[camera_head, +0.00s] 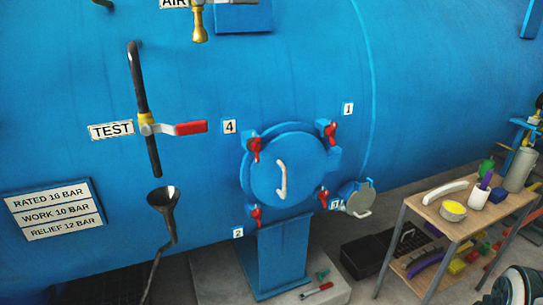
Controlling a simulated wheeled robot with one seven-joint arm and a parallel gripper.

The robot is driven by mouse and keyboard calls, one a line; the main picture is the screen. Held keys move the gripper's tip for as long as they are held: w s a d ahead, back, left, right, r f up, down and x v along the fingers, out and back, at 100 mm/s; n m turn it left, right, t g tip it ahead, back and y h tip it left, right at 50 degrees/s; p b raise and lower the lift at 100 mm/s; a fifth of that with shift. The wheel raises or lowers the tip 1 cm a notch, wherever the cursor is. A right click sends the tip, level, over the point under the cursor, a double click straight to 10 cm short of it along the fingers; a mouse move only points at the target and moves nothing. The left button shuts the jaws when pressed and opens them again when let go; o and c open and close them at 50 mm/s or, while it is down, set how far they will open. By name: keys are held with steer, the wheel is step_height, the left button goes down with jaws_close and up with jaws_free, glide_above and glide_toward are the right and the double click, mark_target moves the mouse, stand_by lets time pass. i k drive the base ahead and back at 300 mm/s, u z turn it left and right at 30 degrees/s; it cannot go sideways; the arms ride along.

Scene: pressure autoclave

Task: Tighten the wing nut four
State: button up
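Wing nut four (255,149) is red and sits at the upper left of the round blue door (285,168), beside the plate marked 4 (229,126). A red wing nut (330,131) is at the upper right below the plate marked 1 (347,109). Another red wing nut (323,196) is at the lower right by plate 3 (335,204), and one more (256,215) is at the lower left near plate 2 (238,233). The door looks closed, with a pale curved handle (281,180). How tight the nuts are cannot be told. My gripper is not in view.
A red-handled TEST valve (190,128) and a dark funnel (164,198) are left of the door. A loaded wooden cart (454,233) stands right. A red-handled tool (317,290) lies below.

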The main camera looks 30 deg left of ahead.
mark_target(256, 146)
steer(key=u, duration=0.35)
steer(key=i, duration=0.4)
steer(key=z, duration=0.5)
steer(key=k, duration=0.85)
steer(key=u, duration=1.75)
steer(key=i, duration=0.5)
steer(key=z, duration=0.05)
